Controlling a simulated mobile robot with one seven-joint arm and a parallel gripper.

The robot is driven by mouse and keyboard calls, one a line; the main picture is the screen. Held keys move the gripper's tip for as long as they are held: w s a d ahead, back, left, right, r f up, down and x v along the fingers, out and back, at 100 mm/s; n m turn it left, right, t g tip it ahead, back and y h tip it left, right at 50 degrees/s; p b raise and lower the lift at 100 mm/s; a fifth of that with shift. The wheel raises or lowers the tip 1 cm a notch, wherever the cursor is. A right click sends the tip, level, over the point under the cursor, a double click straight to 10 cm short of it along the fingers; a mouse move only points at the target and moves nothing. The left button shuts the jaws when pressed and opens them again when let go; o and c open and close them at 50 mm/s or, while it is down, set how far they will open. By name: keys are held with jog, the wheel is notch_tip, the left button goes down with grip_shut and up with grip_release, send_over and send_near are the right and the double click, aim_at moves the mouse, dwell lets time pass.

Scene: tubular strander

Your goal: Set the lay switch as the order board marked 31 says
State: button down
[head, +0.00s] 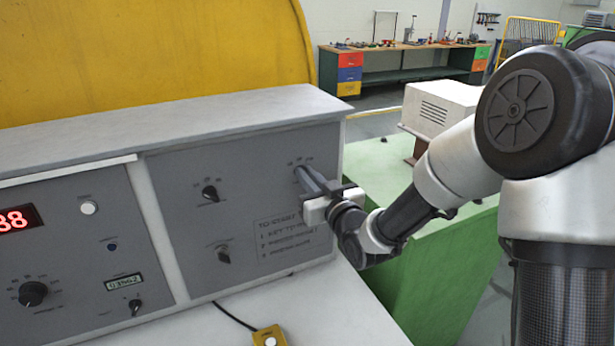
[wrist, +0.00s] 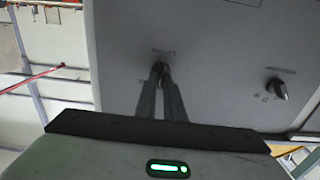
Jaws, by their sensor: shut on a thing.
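My gripper (head: 304,176) is at the upper right of the grey control panel (head: 240,165). Its two long fingers are shut on a small dark knob (wrist: 158,67), which shows at the fingertips in the wrist view. In the head view the fingers hide this knob, and only faint marks show above it. The lettering around it is too small to read, so I cannot tell its setting or confirm by label that it is the lay switch. No order board marked 31 can be made out in either view.
Another rotary switch (head: 210,192) sits left of my gripper, with a key-like switch (head: 223,257) below it. The left panel has a red display (head: 18,219) and a large knob (head: 33,293). A yellow button box (head: 269,338) lies on the pale ledge (head: 310,310).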

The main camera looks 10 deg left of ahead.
jog(key=m+b, duration=0.1)
jog(key=m, duration=0.2)
jog(key=m+b, duration=0.1)
jog(key=m, duration=0.1)
jog(key=m+b, duration=0.1)
jog(key=m, duration=0.2)
jog(key=shift+w+d+f+m+b, duration=0.1)
jog(key=shift+w+d+m+b, duration=0.1)
jog(key=shift+d+m+b, duration=0.15)
jog(key=shift+a, duration=0.1)
dwell(0.3)
jog(key=c, duration=1.9)
grip_release()
jog(key=shift+o, duration=0.2)
jog(key=shift+f, duration=0.1)
